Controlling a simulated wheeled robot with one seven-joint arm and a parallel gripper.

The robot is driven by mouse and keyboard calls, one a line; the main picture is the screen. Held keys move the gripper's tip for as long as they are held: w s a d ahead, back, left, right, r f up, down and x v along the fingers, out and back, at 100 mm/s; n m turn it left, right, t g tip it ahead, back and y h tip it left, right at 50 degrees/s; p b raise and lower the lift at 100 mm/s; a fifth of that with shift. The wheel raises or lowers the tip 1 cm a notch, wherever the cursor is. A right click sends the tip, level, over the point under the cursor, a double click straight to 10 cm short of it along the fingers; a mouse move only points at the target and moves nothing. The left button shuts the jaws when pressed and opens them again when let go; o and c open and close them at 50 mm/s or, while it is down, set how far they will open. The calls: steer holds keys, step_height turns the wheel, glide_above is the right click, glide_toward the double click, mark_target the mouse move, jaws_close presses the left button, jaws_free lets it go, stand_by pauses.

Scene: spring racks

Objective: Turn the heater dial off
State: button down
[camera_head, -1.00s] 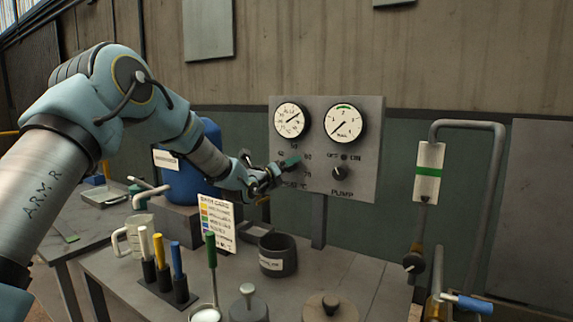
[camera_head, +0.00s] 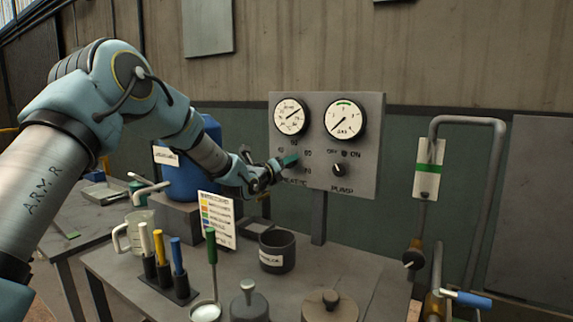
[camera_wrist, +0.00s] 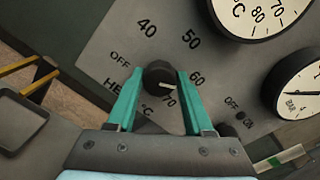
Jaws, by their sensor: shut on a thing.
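The heater dial (camera_wrist: 158,75) is a dark round knob on the grey control panel (camera_head: 318,178). In the wrist view its white mark points right and slightly down, between 60 and 70. The OFF label (camera_wrist: 120,59) is at the dial's left. My gripper (camera_wrist: 160,78) has its two teal fingers on either side of the dial, shut on it. In the head view my gripper (camera_head: 288,160) is at the panel's lower left and hides most of the dial.
Two round gauges (camera_head: 291,117) (camera_head: 345,116) sit above the dial. The pump knob (camera_head: 339,170) is to its right. Below, the bench holds a dark pot (camera_head: 277,252), a colour card (camera_head: 216,219) and several coloured-handled tools. A pipe (camera_head: 496,190) stands at the right.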

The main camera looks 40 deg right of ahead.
steer(key=shift+f+n+b, duration=0.25)
steer(key=shift+n+b, duration=0.05)
steer(key=shift+b, duration=0.6)
steer(key=shift+n+g+b, duration=0.5)
steer(key=shift+n+b, duration=4.75)
steer(key=shift+n, duration=12.05)
